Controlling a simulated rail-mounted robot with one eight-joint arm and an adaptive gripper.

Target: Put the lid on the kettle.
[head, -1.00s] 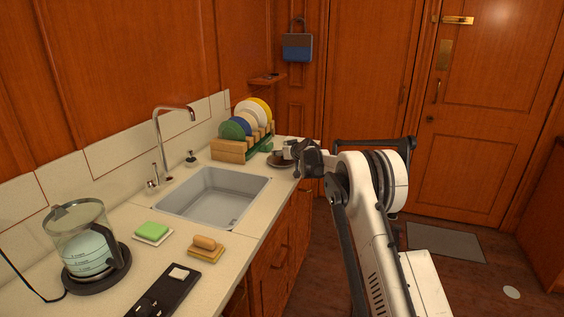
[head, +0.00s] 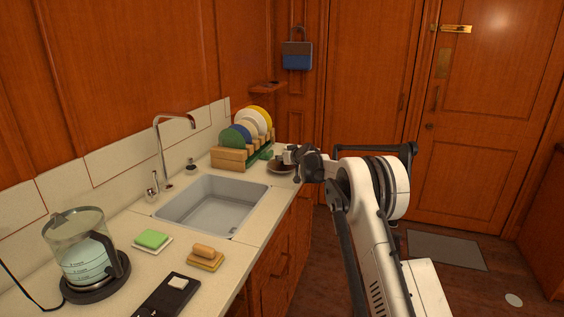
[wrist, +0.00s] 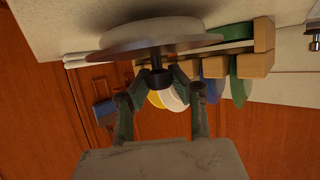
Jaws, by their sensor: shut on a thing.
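The glass kettle (head: 80,246) stands on its dark base at the near left of the counter, with pale liquid inside and no lid visible on it. My gripper (head: 289,155) is at the far end of the counter, by the dish rack. In the wrist view my gripper (wrist: 158,86) is shut on the black knob of the lid (wrist: 178,48), a dark round disc. A paler disc surface shows right against the lid; I cannot tell whether it is part of the lid or a dish. The lid's far side is hidden.
The sink (head: 212,206) and tap (head: 160,150) lie between my gripper and the kettle. The dish rack (head: 230,159) holds several plates. A green sponge (head: 152,239), a brush (head: 205,255) and a dark tray (head: 168,295) lie near the kettle.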

